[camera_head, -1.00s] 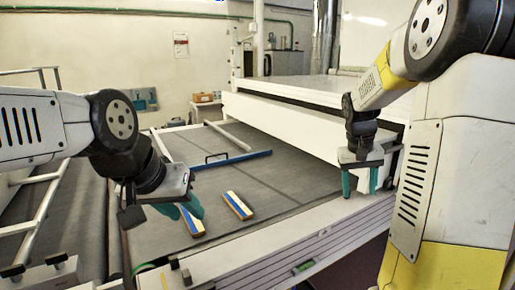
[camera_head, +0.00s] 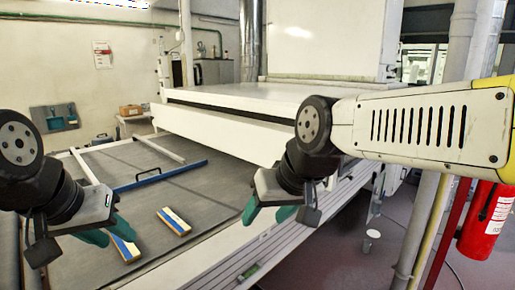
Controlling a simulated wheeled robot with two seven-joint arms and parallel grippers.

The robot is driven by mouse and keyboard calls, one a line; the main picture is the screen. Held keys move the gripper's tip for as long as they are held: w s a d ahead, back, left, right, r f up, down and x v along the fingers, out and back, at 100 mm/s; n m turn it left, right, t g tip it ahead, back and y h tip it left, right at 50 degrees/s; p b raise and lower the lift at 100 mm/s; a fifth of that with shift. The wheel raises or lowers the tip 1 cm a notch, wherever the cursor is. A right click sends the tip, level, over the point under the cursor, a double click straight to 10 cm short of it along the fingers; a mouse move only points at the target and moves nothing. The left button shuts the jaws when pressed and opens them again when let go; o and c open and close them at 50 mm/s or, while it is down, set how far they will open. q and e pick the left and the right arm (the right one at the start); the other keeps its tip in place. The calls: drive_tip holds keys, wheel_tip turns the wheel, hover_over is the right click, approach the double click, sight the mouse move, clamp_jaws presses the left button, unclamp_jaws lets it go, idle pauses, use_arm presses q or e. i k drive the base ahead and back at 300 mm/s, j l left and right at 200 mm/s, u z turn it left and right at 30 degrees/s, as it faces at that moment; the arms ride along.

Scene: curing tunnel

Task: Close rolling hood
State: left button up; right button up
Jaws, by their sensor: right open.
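A white hood (camera_head: 230,98) with a broad flat top spans the grey conveyor bed (camera_head: 205,185) at the back. A blue bar (camera_head: 165,175) with a small black handle (camera_head: 147,174) lies across the bed in front of it; I cannot tell whether they are joined. My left gripper (camera_head: 110,232) has two teal fingers set apart. It is empty, at the lower left, close to a striped block. My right gripper (camera_head: 268,213) is open and empty over the front right of the bed, to the right of the blue bar and apart from it.
Two blue, white and tan blocks, one (camera_head: 174,221) and another (camera_head: 126,248), lie on the bed. Pipes and a red extinguisher (camera_head: 486,222) stand at the right. A cardboard box (camera_head: 131,110) is at the back.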

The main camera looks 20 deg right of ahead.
sight(259, 143)
drive_tip(key=z, duration=1.35)
drive_tip(key=i+l+z, duration=0.45)
drive_tip(key=i, duration=0.2)
